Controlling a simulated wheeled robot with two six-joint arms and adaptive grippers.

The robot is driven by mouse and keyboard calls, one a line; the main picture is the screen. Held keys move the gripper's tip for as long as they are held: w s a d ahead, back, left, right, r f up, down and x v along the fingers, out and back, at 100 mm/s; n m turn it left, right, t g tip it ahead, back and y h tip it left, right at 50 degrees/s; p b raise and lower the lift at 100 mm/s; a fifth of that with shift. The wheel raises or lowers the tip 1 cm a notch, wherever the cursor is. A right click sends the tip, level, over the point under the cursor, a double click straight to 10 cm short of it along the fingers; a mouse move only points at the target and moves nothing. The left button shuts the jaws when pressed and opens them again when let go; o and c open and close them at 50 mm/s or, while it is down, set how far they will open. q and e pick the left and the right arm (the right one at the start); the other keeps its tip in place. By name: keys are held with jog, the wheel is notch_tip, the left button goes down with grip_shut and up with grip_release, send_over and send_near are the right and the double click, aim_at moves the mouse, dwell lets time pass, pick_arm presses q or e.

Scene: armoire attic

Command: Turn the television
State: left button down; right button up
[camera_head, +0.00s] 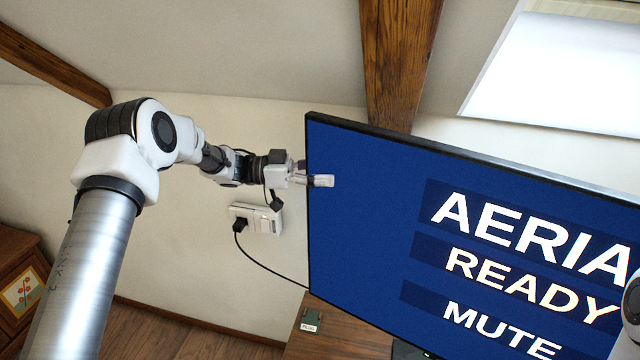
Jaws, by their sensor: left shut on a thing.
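The television (370,230) fills the right half of the head view, its blue screen reading "AERIA…", "READY" and "MUTE". It stands on a brown wooden cabinet and its right part runs out of the picture. My left gripper (318,180) is at the television's left edge, near the upper corner. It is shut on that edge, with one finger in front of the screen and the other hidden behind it. A bit of my right arm shows at the right border; the right gripper is not in view.
A white wall socket (257,217) with a black plug and cable sits left of the television. A brown cabinet (22,285) with a flower picture stands at the far left. Wooden beams and a bright skylight are above.

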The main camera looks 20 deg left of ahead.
pick_arm(q)
jog(key=shift+w+d, duration=0.1)
jog(key=shift+w, duration=0.6)
jog(key=c, duration=0.9)
grip_release()
jog(key=shift+d, duration=0.25)
